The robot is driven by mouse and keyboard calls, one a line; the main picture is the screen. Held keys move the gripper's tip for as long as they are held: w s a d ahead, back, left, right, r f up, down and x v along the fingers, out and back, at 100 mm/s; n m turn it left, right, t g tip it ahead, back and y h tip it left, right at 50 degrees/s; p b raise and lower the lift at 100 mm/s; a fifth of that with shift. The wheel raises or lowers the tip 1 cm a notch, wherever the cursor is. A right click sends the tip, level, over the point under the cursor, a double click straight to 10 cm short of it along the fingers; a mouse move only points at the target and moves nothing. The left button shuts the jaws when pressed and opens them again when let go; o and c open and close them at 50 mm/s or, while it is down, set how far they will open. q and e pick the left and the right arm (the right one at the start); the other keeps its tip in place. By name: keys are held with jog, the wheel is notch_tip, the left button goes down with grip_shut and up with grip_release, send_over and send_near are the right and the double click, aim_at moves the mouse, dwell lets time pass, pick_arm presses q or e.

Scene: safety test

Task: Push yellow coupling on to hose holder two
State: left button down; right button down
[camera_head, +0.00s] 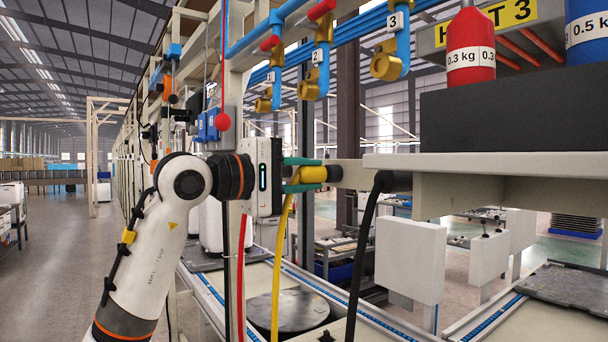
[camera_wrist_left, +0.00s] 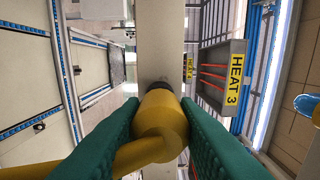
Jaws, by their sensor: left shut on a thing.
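The yellow coupling (camera_head: 313,174) has a yellow hose (camera_head: 280,262) hanging down from it. My left gripper (camera_head: 306,176), with green fingers, is shut on it; in the left wrist view the coupling (camera_wrist_left: 160,112) lies between both fingers. Its far end is in line with a dark stub (camera_head: 335,173) on a beige beam (camera_head: 352,174). The stub also shows in the left wrist view (camera_wrist_left: 158,87). I cannot tell whether the coupling sits on it or only meets it. No holder number is readable there. My right gripper is out of view.
Brass outlets numbered 1, 2 (camera_head: 308,82) and 3 (camera_head: 386,65) hang above from blue pipes. A black hose (camera_head: 370,240) hangs to the right, below a beige shelf (camera_head: 480,162). A red hose (camera_head: 241,270) hangs to the left.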

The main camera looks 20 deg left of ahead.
pick_arm(q)
jog(key=shift+w+d, duration=0.3)
jog(key=shift+w, duration=0.1)
jog(key=c, duration=1)
grip_release()
jog(key=shift+c, duration=0.2)
jog(key=shift+s+a, duration=0.35)
jog(key=shift+s, duration=0.05)
jog(key=b+v, duration=0.3)
jog(key=v, duration=0.8)
jog(key=shift+b, duration=0.3)
